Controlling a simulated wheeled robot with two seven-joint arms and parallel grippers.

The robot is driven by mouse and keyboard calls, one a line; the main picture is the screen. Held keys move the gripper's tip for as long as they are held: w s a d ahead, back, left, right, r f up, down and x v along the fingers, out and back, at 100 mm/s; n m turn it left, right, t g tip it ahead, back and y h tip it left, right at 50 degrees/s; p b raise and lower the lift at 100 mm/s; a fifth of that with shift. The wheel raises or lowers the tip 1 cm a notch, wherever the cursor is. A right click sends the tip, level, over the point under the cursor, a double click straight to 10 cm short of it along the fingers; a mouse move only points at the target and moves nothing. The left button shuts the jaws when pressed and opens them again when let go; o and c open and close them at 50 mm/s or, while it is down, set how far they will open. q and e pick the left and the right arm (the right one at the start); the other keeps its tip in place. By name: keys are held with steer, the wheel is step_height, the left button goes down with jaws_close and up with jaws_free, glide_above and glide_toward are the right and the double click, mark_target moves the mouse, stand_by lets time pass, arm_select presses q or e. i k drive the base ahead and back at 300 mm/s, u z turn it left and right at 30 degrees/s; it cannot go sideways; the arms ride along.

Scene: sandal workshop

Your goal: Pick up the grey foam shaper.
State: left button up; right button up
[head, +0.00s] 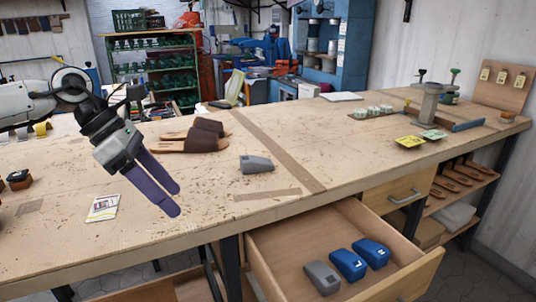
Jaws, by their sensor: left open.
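A grey foam shaper (256,164) lies on the wooden workbench, right of the sandals and near the middle of the view. A second grey shaper (322,277) lies in the open drawer (418,272), beside two blue shapers (348,264) (371,252). My left gripper (174,198) is open and empty, with purple fingers pointing down and right. It is above the bench, left of the grey shaper there and apart from it. My right gripper is out of view.
A pair of brown sandals (193,137) lies behind the left gripper. A small card (103,208) lies on the bench to the left. Yellow and green pieces (410,142) and a post stand (427,103) are at the right. The drawer juts out below the bench edge.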

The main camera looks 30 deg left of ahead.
mark_target(249, 163)
steer(key=i, duration=0.85)
